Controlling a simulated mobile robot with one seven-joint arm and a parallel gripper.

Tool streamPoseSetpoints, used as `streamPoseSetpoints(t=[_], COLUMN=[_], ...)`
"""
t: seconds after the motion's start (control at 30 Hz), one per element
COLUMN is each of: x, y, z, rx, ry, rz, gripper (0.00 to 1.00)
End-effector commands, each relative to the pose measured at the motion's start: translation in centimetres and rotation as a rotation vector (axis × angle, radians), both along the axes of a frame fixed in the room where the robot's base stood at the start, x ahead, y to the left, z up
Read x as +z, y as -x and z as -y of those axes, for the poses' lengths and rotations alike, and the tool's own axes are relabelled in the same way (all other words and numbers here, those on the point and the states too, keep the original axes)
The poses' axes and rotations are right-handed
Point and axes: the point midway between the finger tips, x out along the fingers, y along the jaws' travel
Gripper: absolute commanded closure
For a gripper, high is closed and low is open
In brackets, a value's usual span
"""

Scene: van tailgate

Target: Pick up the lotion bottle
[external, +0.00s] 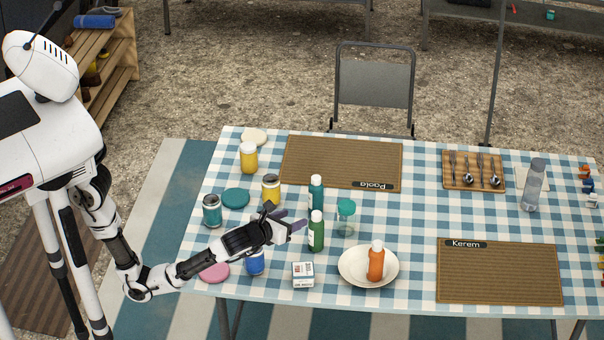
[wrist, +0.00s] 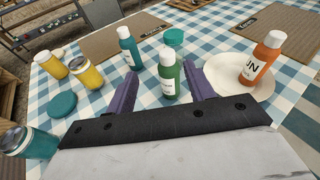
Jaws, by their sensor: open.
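Several pump-less bottles with white caps stand upright on the table; I cannot tell from the labels which one is the lotion bottle. A green bottle (external: 316,234) stands just ahead of my gripper (external: 293,219); in the wrist view the green bottle (wrist: 168,84) shows between the two purple fingers. A teal bottle (external: 316,196) stands behind it and shows left of it in the wrist view (wrist: 129,50). An orange bottle (external: 376,262) with partly readable lettering stands on a white plate (external: 350,279). My gripper is open, and nothing is held in it.
A teal-topped glass (external: 346,207) stands close right of the bottles. Yellow jars (external: 249,157), a teal jar (external: 212,211), a blue container (external: 255,263) and a small white box (external: 303,275) surround my arm. Brown placemats (external: 500,280) lie at the right and back.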

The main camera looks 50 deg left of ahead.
Motion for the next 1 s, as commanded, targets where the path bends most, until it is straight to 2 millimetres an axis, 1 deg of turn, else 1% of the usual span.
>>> streamPoseSetpoints(t=[0.03, 0.07, 0.17, 0.5, 0.6, 0.77, 1.0], x=[-0.7, -1.0, -1.4, -3.1, -3.5, -3.8, -5.0], y=[0.7, 0.9, 0.5, -5.4, -6.4, -7.3, -10.5], z=[0.7, 1.0, 1.1, -0.1, -0.3, -0.4, -0.9], rx=[-0.015, -0.019, -0.024, -0.023, -0.023, -0.024, -0.023], ry=[-0.041, -0.059, -0.087, -0.084, -0.083, -0.082, -0.081], rz=[-0.019, -0.026, -0.038, -0.039, -0.037, -0.037, -0.037], gripper=[0.47, 0.47, 0.47, 0.47, 0.47, 0.47, 0.47])
